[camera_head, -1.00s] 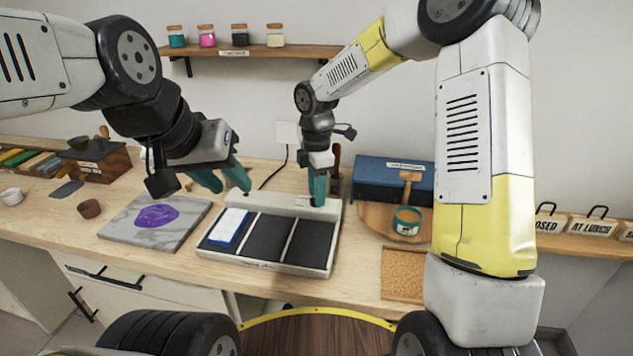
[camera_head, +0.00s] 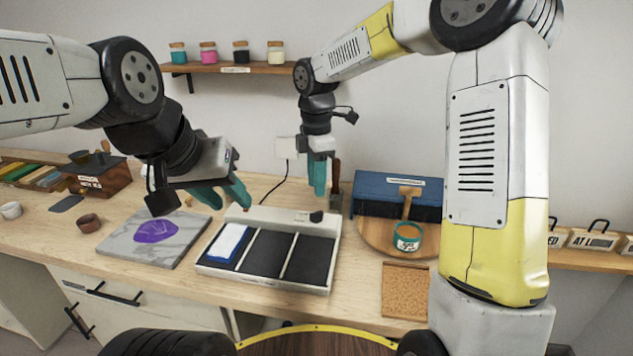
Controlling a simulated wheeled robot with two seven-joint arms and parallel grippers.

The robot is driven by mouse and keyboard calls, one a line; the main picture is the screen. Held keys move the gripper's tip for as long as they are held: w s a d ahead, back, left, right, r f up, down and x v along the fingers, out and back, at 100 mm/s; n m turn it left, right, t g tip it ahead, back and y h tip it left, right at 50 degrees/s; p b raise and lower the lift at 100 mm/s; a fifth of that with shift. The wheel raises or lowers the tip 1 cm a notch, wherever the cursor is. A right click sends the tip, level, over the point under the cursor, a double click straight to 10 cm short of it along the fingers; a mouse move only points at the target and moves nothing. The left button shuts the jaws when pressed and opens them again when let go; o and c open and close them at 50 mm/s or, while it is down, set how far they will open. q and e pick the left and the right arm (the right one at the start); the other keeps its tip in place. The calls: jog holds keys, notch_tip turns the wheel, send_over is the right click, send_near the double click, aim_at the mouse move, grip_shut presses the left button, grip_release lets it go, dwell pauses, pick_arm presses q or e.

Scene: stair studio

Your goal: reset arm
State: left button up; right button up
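My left gripper (camera_head: 224,195) has teal fingers and hangs above the back left of the sectioned tray, near the marble slab. Its fingers are spread apart with nothing between them. My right gripper (camera_head: 317,178) points straight down above the back right of the tray, its teal fingers seen close together; the gap between them cannot be made out. No object shows in it. The grey-white tray (camera_head: 262,281) has several sections; a blue block with a white top (camera_head: 228,243) lies in the left one. A small black knob (camera_head: 316,216) sits on its back rim.
A marble slab (camera_head: 183,246) with a purple patch (camera_head: 156,231) lies left of the tray. A blue box (camera_head: 385,190), a round board with a teal jar (camera_head: 408,237) and a cork mat (camera_head: 405,290) are on the right. A shelf (camera_head: 240,68) with jars hangs above.

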jog(key=s+d+r+m+t, duration=0.3)
jog(key=s+d+r+m, duration=0.6)
jog(key=s+m, duration=0.15)
jog(key=s+d+r+m+t+y, duration=0.1)
jog(key=s+d+m, duration=0.4)
jog(key=s+m, duration=0.6)
jog(key=shift+s+t+y, duration=0.4)
jog(key=shift+t+y, duration=0.2)
jog(key=shift+t, duration=0.5)
